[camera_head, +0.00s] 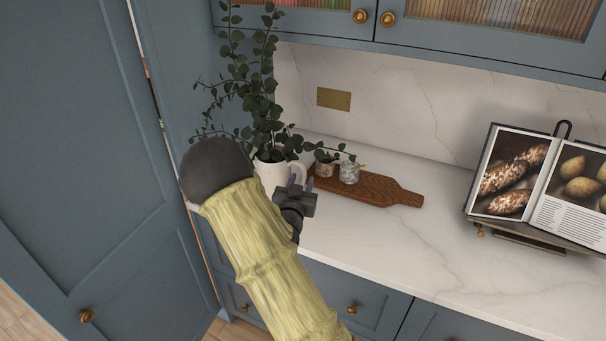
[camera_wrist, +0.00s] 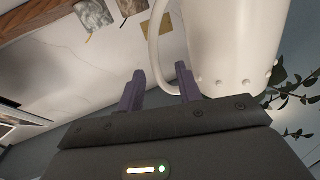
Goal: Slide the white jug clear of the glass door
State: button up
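The white jug (camera_head: 268,174) stands upright on the counter at the left, holding tall leafy branches (camera_head: 262,110) that rise beside and in front of the left glass door (camera_head: 318,4). My arm hides its lower part in the head view. In the wrist view the jug (camera_wrist: 238,45) fills the upper right, with its handle (camera_wrist: 154,55) towards the fingers. My gripper (camera_head: 301,183) is at the handle side of the jug. In the wrist view its two purple fingers (camera_wrist: 160,88) are apart, with the lower handle close to the right finger; I cannot tell whether they touch.
A wooden board (camera_head: 375,190) with two small pots (camera_head: 348,172) lies just right of the jug. A cookbook on a stand (camera_head: 530,185) is farther right. A tall blue door (camera_head: 85,150) is at the left. The counter's front middle (camera_head: 400,245) is clear.

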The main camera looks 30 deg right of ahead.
aim_at(302, 178)
jog(key=shift+x, duration=1.55)
jog(key=shift+c, duration=0.4)
grip_shut()
jog(key=shift+a, duration=0.1)
